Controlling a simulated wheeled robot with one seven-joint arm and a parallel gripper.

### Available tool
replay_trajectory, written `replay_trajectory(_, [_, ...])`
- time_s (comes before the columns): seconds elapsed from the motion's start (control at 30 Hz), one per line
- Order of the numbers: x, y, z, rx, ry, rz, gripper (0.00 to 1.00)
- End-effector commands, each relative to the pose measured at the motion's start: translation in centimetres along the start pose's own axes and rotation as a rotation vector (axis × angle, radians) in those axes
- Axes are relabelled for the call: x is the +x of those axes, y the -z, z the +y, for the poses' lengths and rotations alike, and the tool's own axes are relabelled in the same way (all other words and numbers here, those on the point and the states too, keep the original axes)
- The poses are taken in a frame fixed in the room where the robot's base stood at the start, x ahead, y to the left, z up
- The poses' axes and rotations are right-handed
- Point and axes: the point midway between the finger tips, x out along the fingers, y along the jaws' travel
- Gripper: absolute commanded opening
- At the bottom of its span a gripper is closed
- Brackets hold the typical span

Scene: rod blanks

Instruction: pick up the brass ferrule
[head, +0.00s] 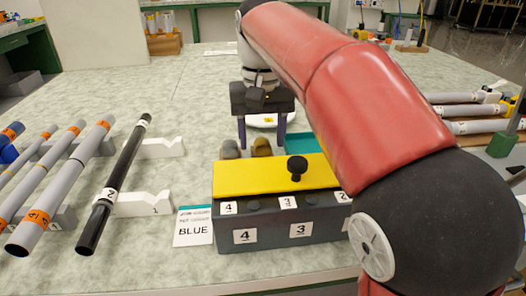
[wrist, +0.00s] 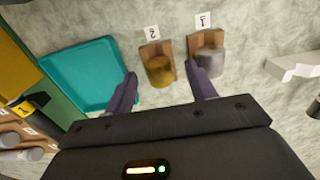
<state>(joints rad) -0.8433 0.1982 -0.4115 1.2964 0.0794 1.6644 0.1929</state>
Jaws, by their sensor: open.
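The brass ferrule (wrist: 160,71) is a short gold-brown cylinder at a wooden holder labelled 2 in the wrist view. In the head view the brass ferrule (head: 262,147) shows just behind the yellow-topped box. My gripper (wrist: 160,72) is open and empty, its dark purple fingers on either side of the ferrule in the wrist view. The right finger overlaps the edge of a grey ferrule (wrist: 208,62) at holder 1. In the head view my gripper (head: 262,143) points down over the ferrule area; its height above the ferrule is hard to tell.
A teal tray (wrist: 75,72) lies left of the ferrules in the wrist view. The dark box with a yellow lid (head: 240,178) and black knob stands in front. A BLUE card (head: 193,230) lies beside the box.

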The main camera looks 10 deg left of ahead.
Motion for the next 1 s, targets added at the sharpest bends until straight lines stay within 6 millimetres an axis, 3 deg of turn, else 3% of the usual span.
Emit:
replay_trajectory(0.1, [1.29, -0.05, 0.05, 0.000, 0.000, 0.000, 0.56])
replay_trajectory(0.37, [1.47, -0.01, 0.08, 0.000, 0.000, 0.002, 0.56])
replay_trajectory(0.67, [1.45, -0.02, 0.08, -0.001, 0.000, 0.002, 0.18])
replay_trajectory(1.0, [0.92, 0.01, 0.09, 0.000, 0.000, 0.003, 0.17])
